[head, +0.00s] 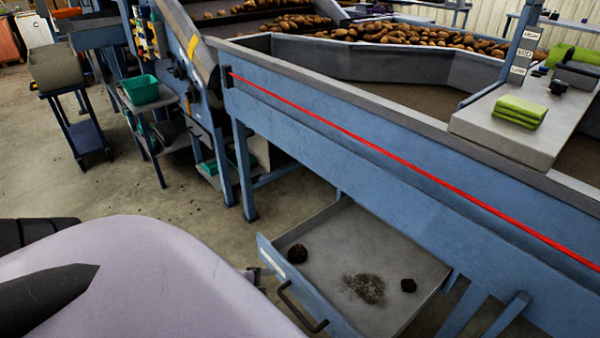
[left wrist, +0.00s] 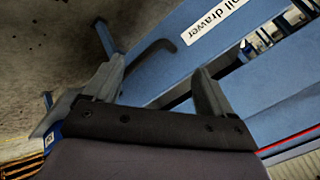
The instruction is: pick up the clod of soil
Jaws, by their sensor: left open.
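Two dark brown clods lie in the open drawer (head: 325,222) under the blue machine. One clod of soil (head: 297,253) is near the drawer's left front corner, the other clod (head: 408,285) is toward its right side. A patch of loose soil (head: 365,288) lies between them. My left gripper (left wrist: 160,88) is open, with nothing between its fingers, close to the drawer front in the left wrist view. In the head view it is mostly hidden behind my own pale arm, just left of the drawer. No clod shows in the left wrist view. My right gripper is out of view.
The drawer front has a dark handle (head: 300,308) and a white label (left wrist: 215,22) ending in "drawer". The blue machine side with a red line (head: 400,168) overhangs the drawer's back. Green cloths (head: 519,111) lie on a ledge above.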

